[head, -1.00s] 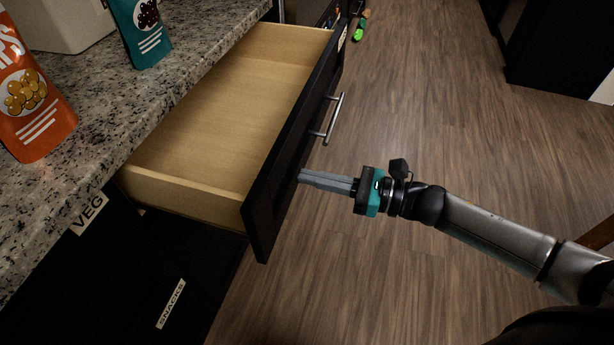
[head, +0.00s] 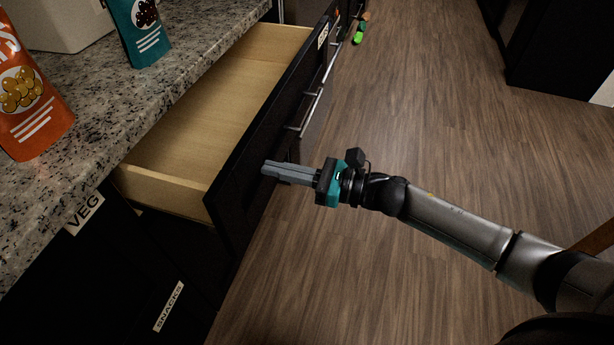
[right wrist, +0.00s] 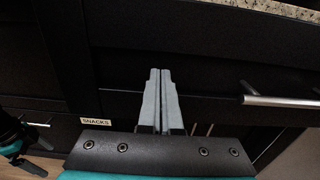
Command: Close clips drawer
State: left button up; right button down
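The drawer (head: 190,140) is partly open and its wooden inside looks empty. Its dark front (head: 262,150) has a metal handle (head: 311,98), which also shows in the right wrist view (right wrist: 275,101). A small white label sits on the top edge of the front, too small to read. My right gripper (head: 266,168) has its fingers together with nothing between them. Its fingertips are at the outer face of the drawer front, near the near end; they appear to touch it. In the right wrist view the shut fingers (right wrist: 159,72) point at the dark panel. My left gripper is not in the head view.
A granite counter (head: 90,110) runs above the drawer, with an orange bag (head: 30,100), a teal bag (head: 140,30) and a light box (head: 62,22). Labels VEG (head: 84,212) and SNACKS (head: 168,307) mark lower fronts.

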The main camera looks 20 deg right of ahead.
jog(key=b+x, duration=0.2)
jog(key=x, duration=0.9)
jog(key=shift+w+a, duration=0.1)
jog(key=b, duration=0.3)
send_over(192, 168)
jog(key=s+d, duration=0.1)
jog(key=shift+w+a, duration=0.35)
jog(key=shift+a, duration=0.15)
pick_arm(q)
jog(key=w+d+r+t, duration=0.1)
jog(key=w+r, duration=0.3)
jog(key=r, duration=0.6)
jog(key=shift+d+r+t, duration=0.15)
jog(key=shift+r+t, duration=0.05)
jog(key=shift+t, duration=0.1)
pick_arm(e)
jog(key=shift+a+r, duration=0.1)
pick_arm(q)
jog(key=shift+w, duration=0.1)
pick_arm(e)
jog(key=shift+r, duration=0.1)
jog(key=shift+w, duration=0.1)
